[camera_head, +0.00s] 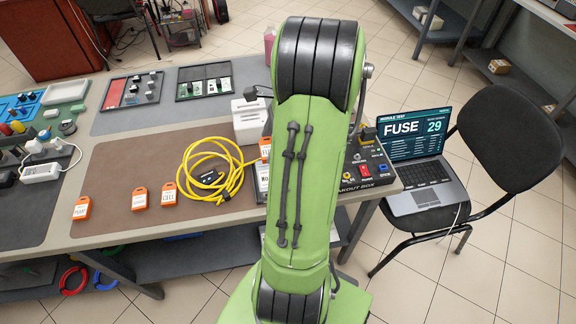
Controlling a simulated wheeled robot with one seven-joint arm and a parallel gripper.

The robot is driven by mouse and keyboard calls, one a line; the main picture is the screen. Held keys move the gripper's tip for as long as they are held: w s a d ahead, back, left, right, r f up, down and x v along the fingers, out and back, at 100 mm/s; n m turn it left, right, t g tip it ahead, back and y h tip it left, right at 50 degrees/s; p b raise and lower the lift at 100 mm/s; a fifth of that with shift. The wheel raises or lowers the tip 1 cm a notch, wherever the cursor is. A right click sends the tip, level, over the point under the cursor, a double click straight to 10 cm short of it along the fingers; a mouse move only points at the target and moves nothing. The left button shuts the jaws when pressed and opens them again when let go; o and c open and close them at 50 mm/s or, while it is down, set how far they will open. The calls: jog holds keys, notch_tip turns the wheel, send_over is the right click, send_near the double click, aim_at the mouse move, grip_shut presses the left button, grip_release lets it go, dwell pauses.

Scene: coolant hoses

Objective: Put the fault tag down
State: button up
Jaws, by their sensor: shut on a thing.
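Three orange fault tags with white labels lie apart on the brown mat (120,165): a left tag (82,208), a middle tag (140,197) and a right tag (169,194). Another orange tag (265,147) shows partly at the left edge of my green arm. The arm covers the rest of it, and I cannot tell whether it is held or resting. My gripper is hidden behind the arm, so its fingers and anything in them do not show.
A coiled yellow hose (212,170) lies on the mat beside a white box (249,121). A black breakout box (366,167) stands right of my arm. A laptop (422,160) reading "FUSE 29" sits on a black chair (505,140).

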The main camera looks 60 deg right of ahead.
jog(key=f+b, duration=0.2)
jog(key=f, duration=0.3)
jog(key=f+b, duration=0.2)
jog(key=f, duration=0.2)
jog(key=shift+w+a+f, duration=0.15)
jog(key=shift+a+f, duration=0.05)
jog(key=shift+f, duration=0.2)
jog(key=shift+r, duration=0.15)
